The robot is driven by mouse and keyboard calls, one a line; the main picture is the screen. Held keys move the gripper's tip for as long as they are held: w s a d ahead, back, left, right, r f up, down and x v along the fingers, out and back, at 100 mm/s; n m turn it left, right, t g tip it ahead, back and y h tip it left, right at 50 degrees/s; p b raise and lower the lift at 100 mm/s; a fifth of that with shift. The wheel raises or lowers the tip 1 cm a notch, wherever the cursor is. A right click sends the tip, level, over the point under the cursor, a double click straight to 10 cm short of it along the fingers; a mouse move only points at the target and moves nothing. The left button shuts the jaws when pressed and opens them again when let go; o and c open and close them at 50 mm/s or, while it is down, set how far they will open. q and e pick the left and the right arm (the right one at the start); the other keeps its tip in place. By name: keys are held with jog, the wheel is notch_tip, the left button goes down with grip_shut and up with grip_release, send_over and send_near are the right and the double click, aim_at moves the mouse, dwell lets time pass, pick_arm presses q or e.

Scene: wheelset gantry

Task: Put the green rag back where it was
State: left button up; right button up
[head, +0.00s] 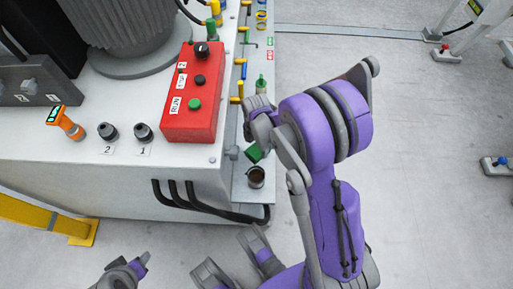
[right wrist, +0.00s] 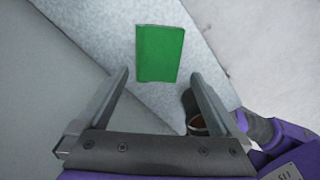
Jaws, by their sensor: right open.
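The green rag (head: 254,152) lies on the narrow grey side shelf of the machine, partly hidden by my right gripper in the head view. In the right wrist view the rag (right wrist: 160,53) is a flat green rectangle on the pale speckled shelf. My right gripper (right wrist: 160,75) is open above the shelf, its two fingers apart and pointing toward the rag. Nothing shows held between them, and the rag appears just beyond the fingertips. What seems to be my left gripper (head: 126,273) shows at the bottom left of the head view, away from the shelf; its jaws are unclear.
A dark cup (head: 256,177) stands on the shelf near the rag, beside the right finger in the wrist view. A red control box (head: 193,95) stands on the machine top. Several coloured tools and a green-topped bottle (head: 261,84) line the shelf.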

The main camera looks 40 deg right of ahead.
aim_at(256, 152)
notch_tip(256, 152, up, 9)
jog(key=p, duration=0.2)
pick_arm(q)
notch_tip(256, 152, up, 3)
jog(key=shift+s, duration=0.1)
pick_arm(e)
jog(key=s+a+r+m+t, duration=0.2)
jog(key=s+a+r+m, duration=0.2)
jog(key=m, duration=0.5)
jog(key=s+a+r+m+t, duration=0.2)
jog(key=s+a+r+m, duration=0.2)
jog(key=s+a+m, duration=0.4)
jog(key=shift+s+r+m+t, duration=0.3)
jog(key=shift+s+r+m, duration=0.1)
jog(key=shift+s+m, duration=0.65)
pick_arm(q)
jog(key=shift+r, duration=0.1)
pick_arm(e)
jog(key=shift+r, duration=0.1)
